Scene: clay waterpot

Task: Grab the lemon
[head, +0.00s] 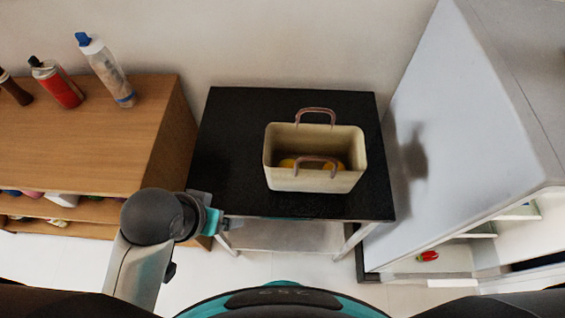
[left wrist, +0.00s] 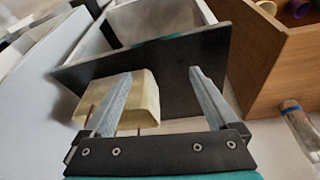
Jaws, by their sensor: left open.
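Yellow-orange fruit shows inside a cream basket (head: 315,180) with two brown handles, on a black-topped table (head: 230,130). One yellow piece (head: 287,163) is at the basket's left, and another shows at the right, partly behind the front handle. I cannot tell which is the lemon. My left gripper (head: 212,212) is at the table's front left corner, left of the basket and apart from it. In the left wrist view its fingers (left wrist: 160,76) are spread and empty, with the basket (left wrist: 140,100) beyond them; the fruit is hidden there. My right gripper is not in view.
A wooden cabinet (head: 100,150) with several bottles on top stands left of the table. A large pale cabinet or fridge (head: 450,130) with open shelves stands on the right. The tabletop left of the basket is clear.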

